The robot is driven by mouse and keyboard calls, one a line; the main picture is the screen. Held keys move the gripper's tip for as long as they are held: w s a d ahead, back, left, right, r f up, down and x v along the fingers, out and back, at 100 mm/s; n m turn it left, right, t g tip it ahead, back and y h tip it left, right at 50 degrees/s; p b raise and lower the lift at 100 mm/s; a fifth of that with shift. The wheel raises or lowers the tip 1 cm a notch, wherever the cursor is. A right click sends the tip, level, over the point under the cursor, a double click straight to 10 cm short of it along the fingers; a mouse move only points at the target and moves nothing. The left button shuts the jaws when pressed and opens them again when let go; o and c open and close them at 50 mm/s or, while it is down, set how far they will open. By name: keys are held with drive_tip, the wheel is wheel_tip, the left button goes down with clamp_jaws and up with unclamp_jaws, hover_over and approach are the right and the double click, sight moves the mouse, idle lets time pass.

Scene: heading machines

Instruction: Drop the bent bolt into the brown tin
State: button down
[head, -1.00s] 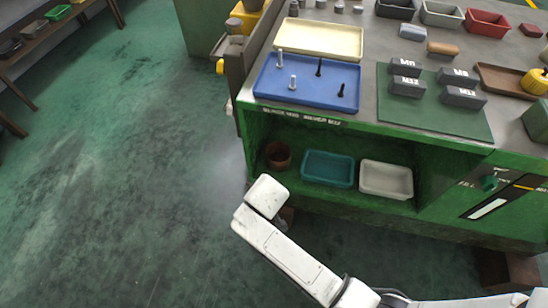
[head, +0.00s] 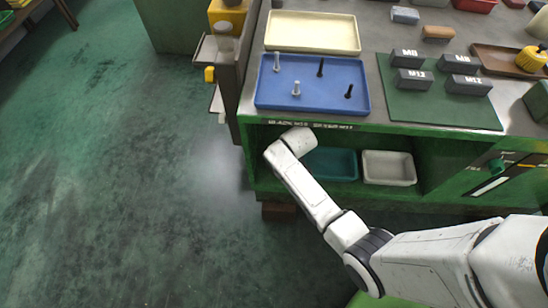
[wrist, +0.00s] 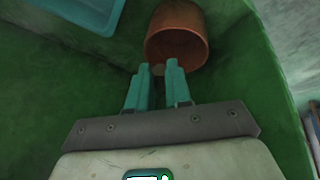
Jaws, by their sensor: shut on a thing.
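The brown tin (wrist: 175,35) stands in the green shelf opening, at the top middle of the wrist view. Its open mouth faces me. In the head view my arm hides it. My gripper (wrist: 158,68), with two teal fingers, is just in front of the tin, its tips beside the near rim. The fingers are shut with a narrow gap between them. The bent bolt is between them, but its shape is too small and hidden to make out. In the head view the gripper is hidden behind my wrist at the shelf.
A teal bin (head: 331,164) and a pale bin (head: 389,168) sit on the same shelf, right of my wrist. The bench top above holds a blue tray (head: 313,103) with several upright bolts. Green shelf walls are close around the gripper. The floor at left is clear.

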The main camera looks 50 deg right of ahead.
drive_tip(key=shift+w+d+r+b, duration=0.45)
drive_tip(key=shift+w+d, duration=0.05)
drive_tip(key=shift+d, duration=0.15)
wheel_tip(320, 180, down, 4)
drive_tip(key=b, duration=0.3)
drive_tip(key=shift+s+f+b, duration=0.1)
drive_tip(key=shift+b, duration=0.25)
drive_tip(key=shift+a+f+b, duration=0.1)
drive_tip(key=shift+f+b, duration=0.4)
drive_tip(key=shift+f, duration=0.15)
drive_tip(key=shift+s, duration=0.1)
drive_tip(key=c, duration=1)
unclamp_jaws()
drive_tip(key=shift+o, duration=0.2)
drive_tip(key=shift+a+r, duration=0.1)
drive_tip(key=s+a+r, duration=0.4)
drive_tip(key=s+a, duration=0.4)
drive_tip(key=s, duration=0.3)
drive_tip(key=shift+s+a+r+p, duration=0.15)
drive_tip(key=shift+a+p, duration=0.05)
drive_tip(key=shift+p, duration=0.2)
